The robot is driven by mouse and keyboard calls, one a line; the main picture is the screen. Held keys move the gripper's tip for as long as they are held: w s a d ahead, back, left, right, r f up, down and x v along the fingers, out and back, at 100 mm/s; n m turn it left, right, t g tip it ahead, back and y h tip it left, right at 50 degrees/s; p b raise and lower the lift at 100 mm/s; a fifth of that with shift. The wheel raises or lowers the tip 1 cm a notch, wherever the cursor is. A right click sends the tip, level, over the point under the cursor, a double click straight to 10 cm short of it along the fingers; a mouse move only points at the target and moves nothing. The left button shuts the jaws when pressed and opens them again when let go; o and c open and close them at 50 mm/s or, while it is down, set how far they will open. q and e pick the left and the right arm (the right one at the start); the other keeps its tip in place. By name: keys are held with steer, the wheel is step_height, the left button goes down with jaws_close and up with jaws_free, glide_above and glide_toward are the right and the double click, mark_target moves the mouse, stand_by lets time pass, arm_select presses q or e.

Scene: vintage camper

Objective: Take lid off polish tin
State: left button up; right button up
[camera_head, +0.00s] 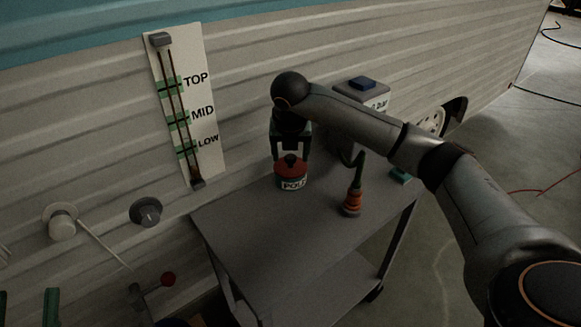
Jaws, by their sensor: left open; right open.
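I cannot tell whether the fingers touch the lid. My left gripper (28,292) shows only as two green fingers, spread apart and empty, at the bottom left edge.
An orange-and-dark tool (352,201) stands on the cart right of the tin. A TOP/MID/LOW gauge (180,110) and knobs (145,212) are on the camper wall. The cart's front is clear.

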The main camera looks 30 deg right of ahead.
steer(key=shift+f, duration=0.25)
steer(key=shift+c, duration=0.4)
jaws_close()
